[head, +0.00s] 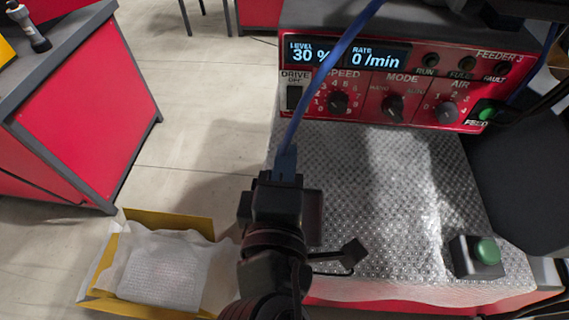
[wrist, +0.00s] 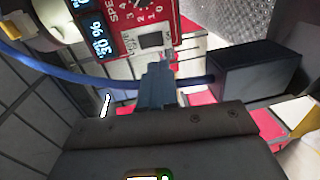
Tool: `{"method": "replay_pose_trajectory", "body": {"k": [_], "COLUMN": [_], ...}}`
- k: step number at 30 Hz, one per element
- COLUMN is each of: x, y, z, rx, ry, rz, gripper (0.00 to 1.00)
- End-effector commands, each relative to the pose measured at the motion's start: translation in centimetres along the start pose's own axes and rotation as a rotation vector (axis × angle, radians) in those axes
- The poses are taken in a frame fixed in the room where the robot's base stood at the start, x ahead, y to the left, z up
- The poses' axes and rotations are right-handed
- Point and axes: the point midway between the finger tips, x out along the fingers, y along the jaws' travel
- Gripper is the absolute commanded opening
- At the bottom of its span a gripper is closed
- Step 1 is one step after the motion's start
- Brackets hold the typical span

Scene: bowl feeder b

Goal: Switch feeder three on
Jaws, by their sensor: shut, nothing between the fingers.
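Feeder three's red control panel (head: 400,85) is at the upper right in the head view, labelled FEEDER 3. Its display (head: 345,54) reads level 30 %, rate 0 /min. The black DRIVE switch (head: 294,97) is at the panel's left, with OFF printed above it; its rocker position is too small to tell. The switch also shows in the wrist view (wrist: 151,40). My gripper (head: 286,150) is shut and empty, below the switch in the head picture. In the wrist view its blue-grey fingertips (wrist: 160,68) appear just below the switch, apparently apart from it.
A blue cable (head: 335,55) crosses before the panel. SPEED (head: 337,102), MODE (head: 393,107) and AIR (head: 447,111) knobs sit right of the switch. The RUN lamp (head: 431,60) looks dark. A green-button box (head: 485,251) stands on the metal top. A yellow lined box (head: 165,222) is lower left.

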Motion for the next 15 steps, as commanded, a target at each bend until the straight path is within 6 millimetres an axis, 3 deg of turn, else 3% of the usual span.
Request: {"method": "replay_pose_trajectory", "body": {"k": [9,15], "x": [6.3,8.8], "y": [0.2,0.1], "z": [0.1,0.1], "rx": [0.0,0.0], "ry": [-0.002,-0.001], "rz": [0.001,-0.001], "gripper": [0.0,0.0]}}
